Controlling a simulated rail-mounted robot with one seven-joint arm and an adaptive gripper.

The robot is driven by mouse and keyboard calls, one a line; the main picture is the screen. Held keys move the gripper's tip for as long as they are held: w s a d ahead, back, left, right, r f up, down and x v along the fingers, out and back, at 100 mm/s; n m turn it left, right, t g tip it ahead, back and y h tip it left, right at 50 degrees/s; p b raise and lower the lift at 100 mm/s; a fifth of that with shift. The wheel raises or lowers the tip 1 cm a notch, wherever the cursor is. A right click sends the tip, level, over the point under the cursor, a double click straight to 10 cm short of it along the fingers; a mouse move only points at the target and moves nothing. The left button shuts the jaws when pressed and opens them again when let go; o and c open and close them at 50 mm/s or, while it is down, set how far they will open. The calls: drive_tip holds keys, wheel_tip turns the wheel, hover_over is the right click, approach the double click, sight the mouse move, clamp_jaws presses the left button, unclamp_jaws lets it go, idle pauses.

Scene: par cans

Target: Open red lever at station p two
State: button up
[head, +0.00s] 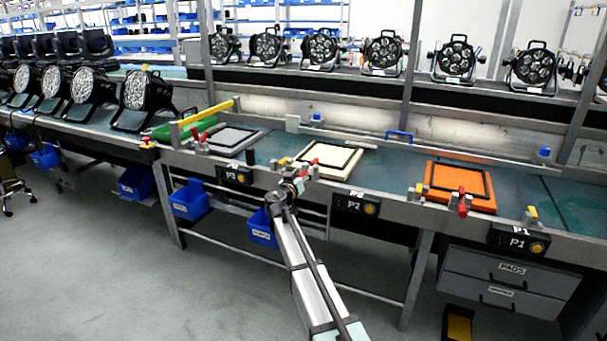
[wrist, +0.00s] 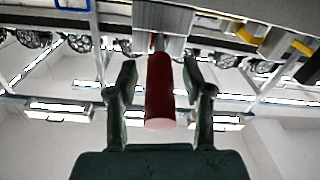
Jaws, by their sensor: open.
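The red lever (wrist: 160,100) sits between the two dark fingers of my gripper (wrist: 159,66) in the wrist view. The fingers are open, one on each side, with a visible gap to the lever. In the head view my gripper (head: 293,184) is at the front rail by station P2 (head: 355,204). The red lever (head: 314,167) shows just beyond it, at the front of the cream frame (head: 338,172). My gripper partly hides the lever's lower part.
A yellow lever (head: 283,162) stands left of the red one. Station P1 (head: 515,241) with an orange frame (head: 440,181) is to the right, and station P3 (head: 236,175) with a grey frame (head: 215,146) to the left. Par cans (head: 147,94) line the benches.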

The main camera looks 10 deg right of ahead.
drive_tip(key=shift+w+d, duration=0.25)
drive_tip(key=shift+w, duration=0.15)
clamp_jaws()
drive_tip(key=shift+r+p, duration=0.15)
drive_tip(key=shift+p, duration=0.15)
